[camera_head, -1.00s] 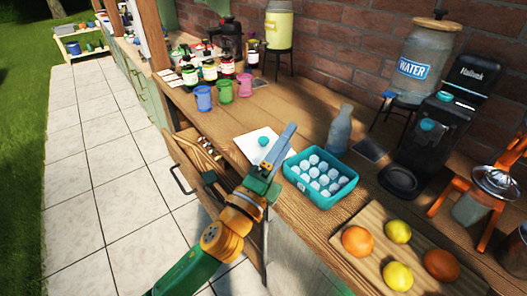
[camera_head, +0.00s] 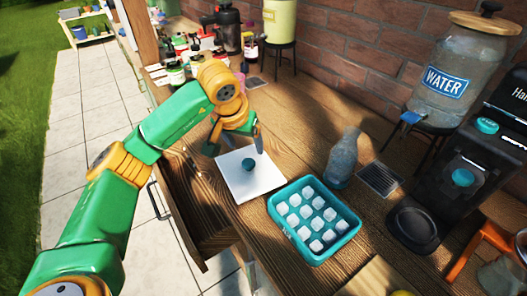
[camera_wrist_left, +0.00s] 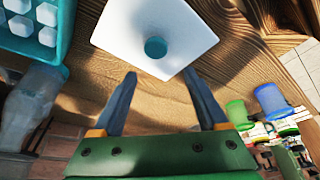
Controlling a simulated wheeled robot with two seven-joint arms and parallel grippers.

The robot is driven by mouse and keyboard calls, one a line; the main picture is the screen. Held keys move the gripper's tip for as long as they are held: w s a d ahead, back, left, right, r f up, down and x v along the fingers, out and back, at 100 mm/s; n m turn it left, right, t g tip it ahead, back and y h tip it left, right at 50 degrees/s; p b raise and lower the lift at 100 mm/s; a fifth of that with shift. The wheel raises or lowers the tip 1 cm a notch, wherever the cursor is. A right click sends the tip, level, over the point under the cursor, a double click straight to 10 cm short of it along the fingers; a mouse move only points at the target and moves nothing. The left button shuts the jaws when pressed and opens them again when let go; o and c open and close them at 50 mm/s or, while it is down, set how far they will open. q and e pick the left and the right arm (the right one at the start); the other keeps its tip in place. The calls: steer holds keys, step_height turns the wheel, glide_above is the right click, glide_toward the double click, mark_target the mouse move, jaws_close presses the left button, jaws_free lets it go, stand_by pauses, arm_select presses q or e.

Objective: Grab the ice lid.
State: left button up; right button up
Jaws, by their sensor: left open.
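The ice lid (camera_head: 237,182) is a white square plate with a round teal knob (camera_head: 248,165). It lies flat on the wooden counter, left of the teal ice tray (camera_head: 275,227), which holds several white ice cubes. My left gripper (camera_head: 235,146) is open and empty above the counter at the lid's far edge. In the left wrist view, the two fingertips (camera_wrist_left: 159,74) are apart and point toward the lid (camera_wrist_left: 184,42), with the knob (camera_wrist_left: 155,47) roughly in line with the gap. My right gripper is not in view.
A grey-blue bottle (camera_head: 342,158) stands behind the tray. A black machine (camera_head: 465,170) and a water dispenser (camera_head: 455,80) are at the right. An open drawer (camera_head: 190,200) lies below the counter edge.

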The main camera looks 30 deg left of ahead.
mark_target(249, 162)
arm_select(q)
steer(key=shift+w+f, duration=0.2)
steer(key=shift+f, duration=0.15)
steer(key=shift+s+d+f+p, duration=0.15)
steer(key=shift+s+f+p, duration=0.55)
steer(key=shift+s+p, duration=0.35)
steer(key=x, duration=0.3)
steer(key=shift+w+d+f+p, duration=0.1)
steer(key=shift+f+p, duration=0.2)
steer(key=shift+w+f, duration=0.2)
steer(key=shift+w, duration=0.2)
steer(key=shift+c, duration=0.3)
steer(key=shift+s+r, duration=0.25)
steer(key=shift+s, duration=0.1)
steer(key=c, duration=1.1)
jaws_close()
steer(key=shift+w+f, duration=0.1)
steer(key=shift+w, duration=0.1)
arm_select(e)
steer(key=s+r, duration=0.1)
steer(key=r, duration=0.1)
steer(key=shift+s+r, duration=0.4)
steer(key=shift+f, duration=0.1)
